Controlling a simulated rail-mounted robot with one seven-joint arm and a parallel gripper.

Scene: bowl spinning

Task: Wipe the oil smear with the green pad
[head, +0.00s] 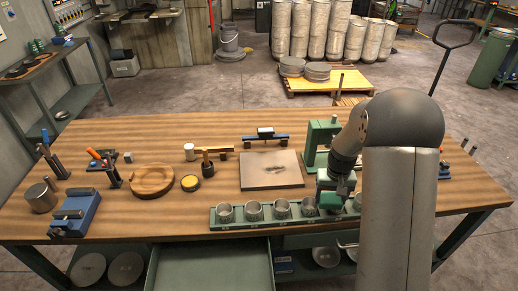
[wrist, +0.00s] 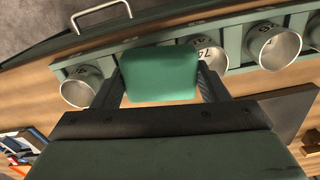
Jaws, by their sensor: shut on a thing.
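The green pad (wrist: 160,76) is held between the two fingers of my gripper (wrist: 160,84) in the wrist view. In the head view my gripper (head: 332,198) is low over the right part of the cup rack, and I cannot tell whether it touches it. The oil smear (head: 274,168) is a dark streak near the middle of a pale square plate (head: 256,181). The plate lies left of my gripper and farther back. The plate's dark edge shows at the right of the wrist view (wrist: 291,113); the smear cannot be made out there.
A green rack (head: 237,226) with several metal cups runs along the table's front edge. A green press (head: 316,143) stands right of the plate. A wooden bowl (head: 152,180), yellow tin (head: 190,183) and mallet (head: 207,163) are to the left. An open drawer (head: 210,265) sticks out below.

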